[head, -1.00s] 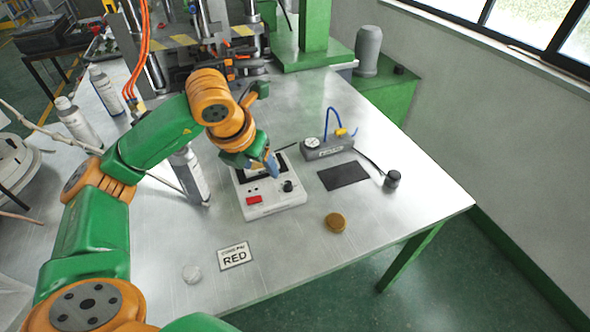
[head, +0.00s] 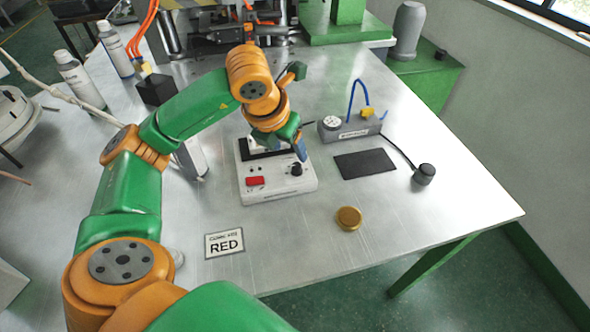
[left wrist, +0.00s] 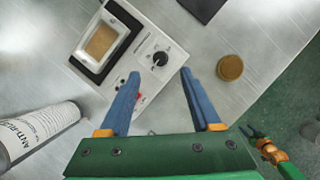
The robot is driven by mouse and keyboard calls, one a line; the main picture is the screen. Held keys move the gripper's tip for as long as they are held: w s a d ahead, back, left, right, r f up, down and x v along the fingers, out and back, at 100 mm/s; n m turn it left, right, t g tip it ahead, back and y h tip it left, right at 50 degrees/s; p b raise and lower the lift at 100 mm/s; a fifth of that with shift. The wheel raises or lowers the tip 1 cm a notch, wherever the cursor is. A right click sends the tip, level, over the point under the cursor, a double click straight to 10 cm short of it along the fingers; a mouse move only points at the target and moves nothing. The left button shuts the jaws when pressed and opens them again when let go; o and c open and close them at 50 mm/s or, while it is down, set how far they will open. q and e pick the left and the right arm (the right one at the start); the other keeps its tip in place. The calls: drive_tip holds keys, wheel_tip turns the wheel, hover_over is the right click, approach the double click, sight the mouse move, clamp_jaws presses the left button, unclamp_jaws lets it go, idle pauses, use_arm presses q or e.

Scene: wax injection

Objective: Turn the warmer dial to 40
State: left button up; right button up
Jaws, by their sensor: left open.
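The white warmer (head: 285,188) stands on the metal table, with a red switch (head: 255,181) on its front. Its black dial (head: 296,169) is at the right of the panel; it also shows in the left wrist view (left wrist: 160,58), where its setting is too small to read. My left gripper (head: 301,150) is above the dial, pointing down. In the left wrist view the left gripper's blue fingers (left wrist: 160,78) are apart with nothing between them, and the dial lies just beyond the gap between the tips. What seems to be my right gripper (left wrist: 253,131) shows small at the lower right there.
A brown disc (head: 349,218) and a "RED" card (head: 224,243) lie in front of the warmer. A dark mat (head: 365,164), a grey gauge block (head: 350,130) and a black knob-like piece (head: 424,174) are to its right. Bottles (head: 80,80) stand at the left.

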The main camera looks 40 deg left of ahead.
sight(296, 165)
use_arm(q)
drive_tip(key=shift+x, duration=0.9)
drive_tip(key=p+x, duration=0.1)
drive_tip(key=x, duration=0.5)
drive_tip(key=shift+f, duration=0.25)
clamp_jaws()
